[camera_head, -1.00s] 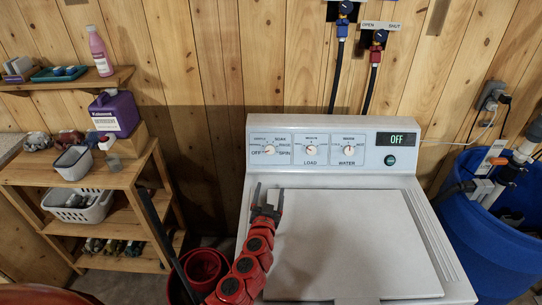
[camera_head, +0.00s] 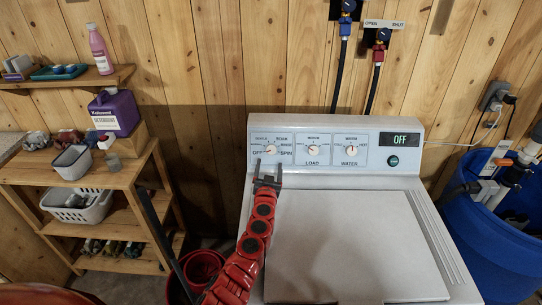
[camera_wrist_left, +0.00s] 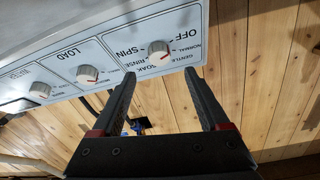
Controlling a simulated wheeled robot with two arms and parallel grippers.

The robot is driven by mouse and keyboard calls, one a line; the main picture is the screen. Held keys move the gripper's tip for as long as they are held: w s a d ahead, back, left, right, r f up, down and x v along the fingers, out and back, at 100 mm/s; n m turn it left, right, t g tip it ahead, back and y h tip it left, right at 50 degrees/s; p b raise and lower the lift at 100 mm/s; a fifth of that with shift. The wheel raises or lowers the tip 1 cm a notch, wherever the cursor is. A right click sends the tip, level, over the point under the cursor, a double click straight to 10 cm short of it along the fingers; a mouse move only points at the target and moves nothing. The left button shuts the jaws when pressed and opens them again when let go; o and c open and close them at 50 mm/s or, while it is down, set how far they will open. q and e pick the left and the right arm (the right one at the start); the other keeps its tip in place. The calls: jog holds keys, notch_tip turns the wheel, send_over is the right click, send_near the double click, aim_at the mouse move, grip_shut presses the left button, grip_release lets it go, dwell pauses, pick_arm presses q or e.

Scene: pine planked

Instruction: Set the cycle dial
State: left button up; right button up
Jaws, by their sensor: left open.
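The cycle dial (camera_head: 270,149) is a small pale knob at the left end of the washer's control panel, among labels such as OFF, SOAK and SPIN. It shows with a red pointer mark in the left wrist view (camera_wrist_left: 159,50), where the panel appears upside down. My left gripper (camera_head: 268,164) is open and empty, just below and in front of the dial. In the left wrist view its fingertips (camera_wrist_left: 162,72) point at the panel, one either side of the dial's line, apart from the knob. My right gripper is not in view.
The load knob (camera_head: 312,148) and water knob (camera_head: 351,150) sit to the right on the same panel. A display (camera_head: 400,139) reads OFF above a green button (camera_head: 392,160). The closed lid (camera_head: 345,245) lies below. Shelves (camera_head: 95,172) stand left, a blue barrel (camera_head: 490,235) right.

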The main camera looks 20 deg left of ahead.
aim_at(271, 151)
pick_arm(q)
jog(key=b+x, duration=0.2)
jog(key=x, duration=0.1)
jog(key=b+x, duration=0.2)
jog(key=x, duration=0.1)
jog(key=shift+w+f, duration=0.2)
jog(key=shift+f, duration=0.05)
jog(key=shift+w, duration=0.2)
jog(key=shift+w+r+b, duration=0.2)
jog(key=shift+w+b, duration=0.05)
jog(key=shift+b, duration=0.1)
grip_shut()
